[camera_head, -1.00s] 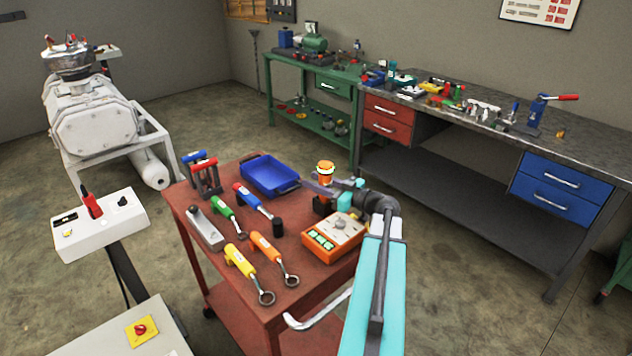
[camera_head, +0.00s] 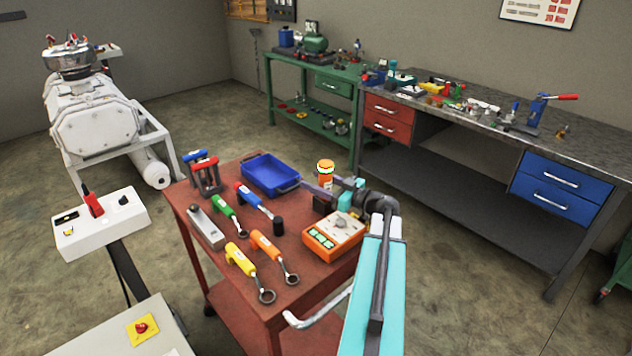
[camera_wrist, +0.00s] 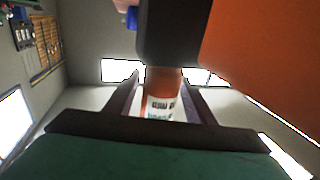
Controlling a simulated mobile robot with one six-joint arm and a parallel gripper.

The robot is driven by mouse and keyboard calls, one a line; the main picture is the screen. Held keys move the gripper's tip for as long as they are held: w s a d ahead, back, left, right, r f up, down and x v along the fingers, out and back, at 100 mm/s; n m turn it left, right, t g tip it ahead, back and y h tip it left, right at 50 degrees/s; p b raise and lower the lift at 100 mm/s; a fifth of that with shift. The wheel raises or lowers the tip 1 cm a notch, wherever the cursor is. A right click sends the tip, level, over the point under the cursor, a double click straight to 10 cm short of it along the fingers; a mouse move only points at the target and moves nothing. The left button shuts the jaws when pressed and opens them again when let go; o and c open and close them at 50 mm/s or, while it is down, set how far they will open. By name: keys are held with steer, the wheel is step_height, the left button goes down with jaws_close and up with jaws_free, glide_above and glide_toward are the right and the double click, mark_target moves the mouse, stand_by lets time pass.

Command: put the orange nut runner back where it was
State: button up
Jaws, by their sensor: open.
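The orange nut runner (camera_head: 325,172) has an orange handle with a white-and-green band. In the head view it is upright at the right rear of the red cart (camera_head: 222,287), with a black lower end beneath it. My gripper (camera_head: 333,186) is open, its fingers around the handle. In the wrist view, the handle with its white label (camera_wrist: 162,101) shows between the spread fingers, and a dark block covers its other end. Contact with the fingers cannot be told. My gripper hides part of the handle, and whether its lower end rests on the cart is unclear.
An orange-edged control box (camera_head: 335,231) sits close in front of the nut runner. A blue tray (camera_head: 268,174) lies to its left. Green, blue, yellow and orange-handled tools lie across the cart. A grey workbench (camera_head: 470,105) stands behind, with open floor between.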

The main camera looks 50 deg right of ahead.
steer(key=shift+a+f, duration=0.1)
steer(key=shift+f, duration=0.35)
steer(key=shift+s+r, duration=0.3)
steer(key=shift+s, duration=0.05)
steer(key=s+d+b, duration=0.2)
steer(key=s, duration=0.9)
steer(key=shift+d+r, duration=0.25)
steer(key=shift+r, duration=0.1)
